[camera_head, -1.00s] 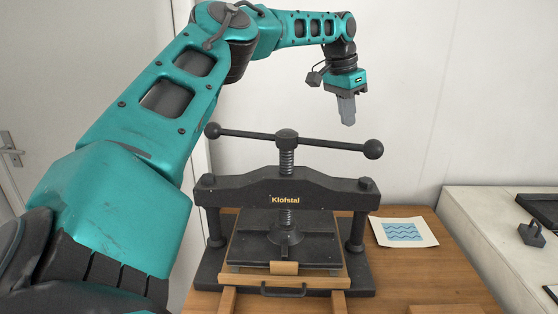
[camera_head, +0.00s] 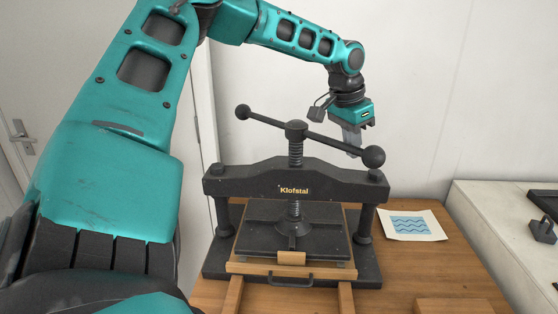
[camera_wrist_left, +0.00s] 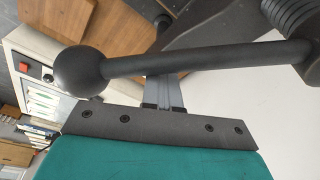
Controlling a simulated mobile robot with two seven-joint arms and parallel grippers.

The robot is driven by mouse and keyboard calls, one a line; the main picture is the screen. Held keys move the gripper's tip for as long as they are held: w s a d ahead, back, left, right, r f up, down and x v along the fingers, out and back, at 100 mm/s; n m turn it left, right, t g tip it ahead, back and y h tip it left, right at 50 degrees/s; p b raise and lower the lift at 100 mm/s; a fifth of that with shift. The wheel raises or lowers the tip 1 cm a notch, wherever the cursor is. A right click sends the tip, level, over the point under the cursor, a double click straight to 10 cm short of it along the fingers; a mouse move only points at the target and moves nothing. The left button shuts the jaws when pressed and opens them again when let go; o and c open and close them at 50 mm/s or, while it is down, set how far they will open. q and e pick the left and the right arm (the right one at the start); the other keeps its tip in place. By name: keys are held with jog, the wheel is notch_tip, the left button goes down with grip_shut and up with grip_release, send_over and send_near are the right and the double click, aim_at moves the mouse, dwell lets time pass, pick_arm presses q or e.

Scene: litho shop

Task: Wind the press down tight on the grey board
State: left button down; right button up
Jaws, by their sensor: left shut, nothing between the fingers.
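The black press (camera_head: 330,180) stands on the wooden table. Its screw (camera_head: 296,153) carries a slanted bar handle (camera_head: 335,142) with a ball at each end. The right ball (camera_head: 374,156) is nearer me, the left ball (camera_head: 243,112) farther back. The dark platen (camera_head: 322,240) lies low over the bed; I cannot clearly make out the grey board beneath it. My left gripper (camera_head: 354,153) is shut and empty, pointing down behind the bar, just left of the right ball. In the left wrist view the bar (camera_wrist_left: 200,58) crosses in front of the fingers (camera_wrist_left: 163,92); contact is unclear.
A wooden frame (camera_head: 238,268) with a dark pull handle (camera_head: 290,280) sits at the press front, on wooden rails. A blue wave print (camera_head: 432,218) lies right of the press. A pale counter (camera_head: 480,215) with dark items stands farther right.

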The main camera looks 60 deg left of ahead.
pick_arm(q)
jog(key=b, duration=0.1)
jog(key=s+b, duration=0.1)
jog(key=s+d, duration=0.1)
jog(key=shift+s+f+b, duration=0.15)
jog(key=shift+f+b, duration=0.2)
jog(key=shift+b, duration=0.05)
jog(key=s+a+p, duration=0.2)
jog(key=s+p, duration=0.1)
jog(key=s, duration=0.8)
jog(key=shift+s+a, duration=0.25)
jog(key=shift+s, duration=0.15)
notch_tip(320, 180, up, 9)
jog(key=w+d, duration=0.1)
jog(key=w, duration=0.1)
jog(key=shift+d+r, duration=0.15)
jog(key=shift+d, duration=0.1)
